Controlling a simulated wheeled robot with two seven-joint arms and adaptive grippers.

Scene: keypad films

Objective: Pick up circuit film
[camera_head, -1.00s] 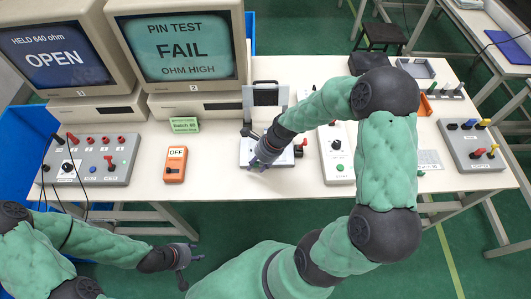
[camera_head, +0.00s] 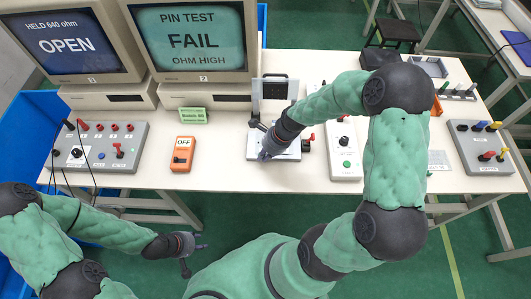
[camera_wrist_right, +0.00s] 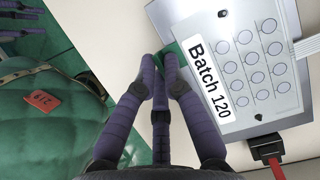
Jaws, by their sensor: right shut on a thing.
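In the right wrist view, a pale grey panel with rows of silver round pads (camera_wrist_right: 262,55) carries a white "Batch 120" label. A green sliver (camera_wrist_right: 178,52), seemingly part of the circuit film, shows at the panel's left edge. My right gripper (camera_wrist_right: 162,65) has its fingers together there, shut on the film; the gripped part is mostly hidden. In the head view my right gripper (camera_head: 264,152) is low over the front left of the white test fixture (camera_head: 290,154), whose lid (camera_head: 274,88) stands upright. My left gripper (camera_head: 195,260) is open and empty, in front of the table.
A grey control box (camera_head: 130,135) and orange "OFF" meter (camera_head: 183,155) stand left of the fixture, a white button box (camera_head: 345,165) right of it. Two monitors stand behind, reading "OPEN" (camera_head: 60,45) and "FAIL" (camera_head: 190,40).

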